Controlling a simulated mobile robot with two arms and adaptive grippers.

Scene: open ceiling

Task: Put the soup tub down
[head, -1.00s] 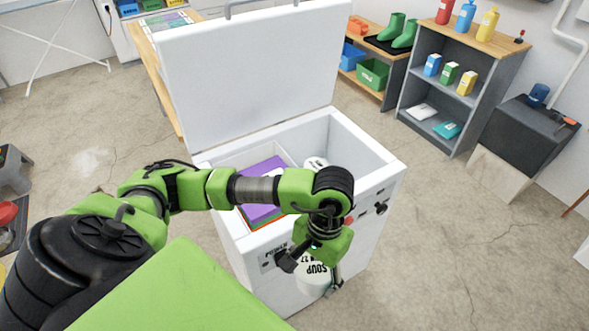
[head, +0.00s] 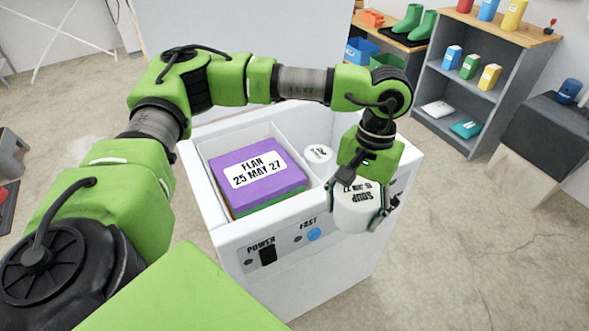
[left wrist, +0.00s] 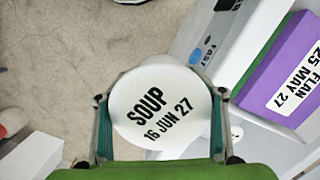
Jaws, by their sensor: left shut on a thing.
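My left gripper (head: 358,203) is shut on the white soup tub (head: 356,216), fingers on either side of it. The tub is held up at the front right of the white chest freezer (head: 340,262), overlapping its front edge in the head view. In the left wrist view the tub's lid (left wrist: 160,92) faces the camera and reads "SOUP 16 JUN 27". The freezer edge lies to its right there, with floor to its left. The freezer's lid (head: 235,50) stands open. My right gripper is not in view.
Inside the freezer, a purple box (head: 275,190) labelled "FLAN 25 MAY 27" lies on the left; it also shows in the left wrist view (left wrist: 290,75). A white tub (head: 318,153) sits right of it. A grey shelf (head: 455,110) stands behind, at the right.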

